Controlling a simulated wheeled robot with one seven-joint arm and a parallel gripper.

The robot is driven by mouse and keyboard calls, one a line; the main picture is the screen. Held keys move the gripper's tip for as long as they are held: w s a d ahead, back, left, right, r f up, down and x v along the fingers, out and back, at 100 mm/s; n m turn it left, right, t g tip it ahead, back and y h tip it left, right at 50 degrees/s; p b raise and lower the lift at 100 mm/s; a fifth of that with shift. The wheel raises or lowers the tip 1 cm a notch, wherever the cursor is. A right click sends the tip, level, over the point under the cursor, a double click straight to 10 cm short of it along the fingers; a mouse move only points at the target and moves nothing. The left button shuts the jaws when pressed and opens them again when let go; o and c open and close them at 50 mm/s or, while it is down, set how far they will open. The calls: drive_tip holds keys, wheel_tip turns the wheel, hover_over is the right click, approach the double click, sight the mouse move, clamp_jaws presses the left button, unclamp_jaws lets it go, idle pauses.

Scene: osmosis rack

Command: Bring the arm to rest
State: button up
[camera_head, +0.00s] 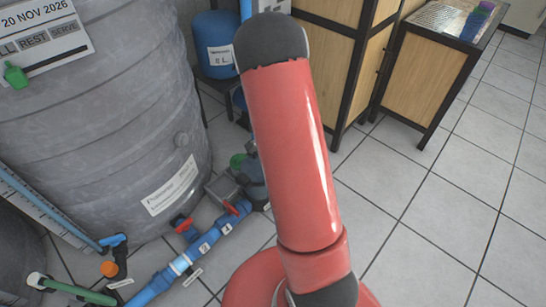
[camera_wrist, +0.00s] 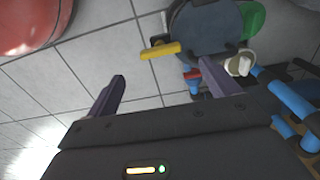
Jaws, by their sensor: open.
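My red arm (camera_head: 290,150) rises through the middle of the head view, bent at a dark joint near the top. My gripper is hidden in the head view. In the wrist view my gripper (camera_wrist: 165,90) shows two dark purple fingers spread well apart. It is open, with only floor and pipework behind the gap and nothing held between the fingers.
A large grey tank (camera_head: 95,120) stands at left. Blue piping with red-handled valves (camera_head: 205,243) runs low in front of it. A blue vessel (camera_head: 215,45) and wooden cabinets (camera_head: 425,80) stand behind. Tiled floor (camera_head: 440,220) is clear at right.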

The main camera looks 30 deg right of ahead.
drive_tip(key=s+a+r+n+t+p, duration=0.1)
drive_tip(key=s+a+r+n, duration=0.2)
drive_tip(key=r, duration=0.7)
drive_tip(key=s+a+r+n+t+p, duration=0.1)
drive_tip(key=a+r+n, duration=0.3)
drive_tip(key=r, duration=0.6)
drive_tip(key=s+a+r+n+t, duration=0.1)
drive_tip(key=s+a+r+n, duration=0.2)
drive_tip(key=s+r, duration=0.3)
drive_tip(key=s+a+r+n+t+p, duration=0.1)
drive_tip(key=s+a+r+n+t, duration=0.1)
drive_tip(key=s+r, duration=0.5)
drive_tip(key=s+a+n, duration=0.1)
drive_tip(key=s+n, duration=0.1)
drive_tip(key=s, duration=0.1)
drive_tip(key=shift+a+t, duration=0.3)
drive_tip(key=shift+a, duration=0.1)
